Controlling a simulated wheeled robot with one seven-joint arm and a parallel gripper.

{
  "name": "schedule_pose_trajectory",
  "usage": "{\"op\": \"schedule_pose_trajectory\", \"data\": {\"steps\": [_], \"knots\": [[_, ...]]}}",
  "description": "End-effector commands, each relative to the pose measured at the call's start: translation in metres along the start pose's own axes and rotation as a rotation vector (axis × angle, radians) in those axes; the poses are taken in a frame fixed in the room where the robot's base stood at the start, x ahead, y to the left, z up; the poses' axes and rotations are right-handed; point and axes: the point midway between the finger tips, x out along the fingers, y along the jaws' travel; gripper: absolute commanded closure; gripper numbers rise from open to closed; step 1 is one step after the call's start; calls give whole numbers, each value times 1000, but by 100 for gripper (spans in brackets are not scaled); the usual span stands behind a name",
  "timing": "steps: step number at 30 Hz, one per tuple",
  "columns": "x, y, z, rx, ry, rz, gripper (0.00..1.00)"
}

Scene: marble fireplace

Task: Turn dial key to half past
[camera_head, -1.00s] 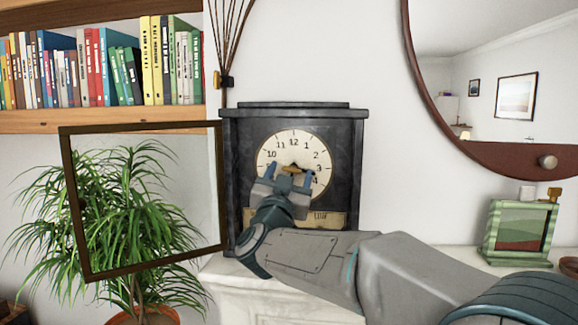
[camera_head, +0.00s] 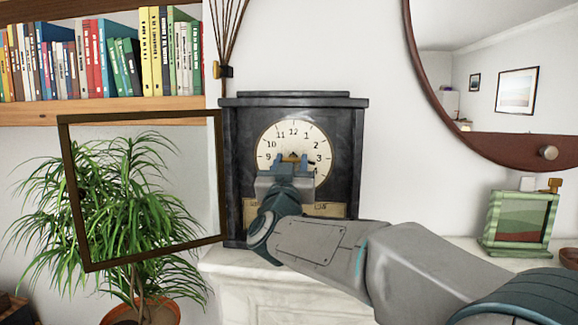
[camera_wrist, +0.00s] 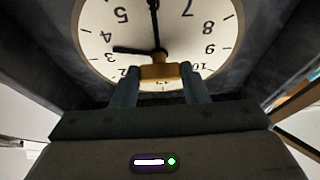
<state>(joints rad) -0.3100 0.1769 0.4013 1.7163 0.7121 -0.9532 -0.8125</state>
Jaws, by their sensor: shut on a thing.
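A dark mantel clock (camera_head: 347,170) stands upright with a round cream dial (camera_head: 322,137). A small brass key (camera_head: 291,157) sits near the dial's middle. My gripper (camera_head: 291,160) is in front of the dial, its two blue fingers shut on the key, and hides the lower dial in the head view. In the wrist view the dial (camera_wrist: 215,40) appears upside down, with the brass key (camera_wrist: 158,72) between the fingers. There the long black hand (camera_wrist: 154,20) points towards the 6 side, and the shorter one (camera_wrist: 128,50) towards about 3.
A brown-framed clear pane (camera_head: 66,195) stands open at the clock's left, before a leafy plant (camera_head: 120,190). A green frame (camera_head: 486,225) stands on the mantel at right. A round mirror (camera_head: 425,85) hangs above it.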

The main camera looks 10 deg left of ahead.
Motion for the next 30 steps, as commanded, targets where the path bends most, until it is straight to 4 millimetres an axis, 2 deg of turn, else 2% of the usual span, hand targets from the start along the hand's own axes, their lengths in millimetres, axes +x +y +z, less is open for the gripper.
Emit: {"op": "schedule_pose_trajectory", "data": {"steps": [6,7,9,20,23,30], "knots": [[0,0,0,-1,-1,0,83],[0,0,0,-1,-1,0,54],[0,0,0,0,-1,0,38],[-5,-1,0,0,0,-1,38],[-18,-1,2,0,0,-3,38],[-71,-1,2,0,2,-2,38]]}}
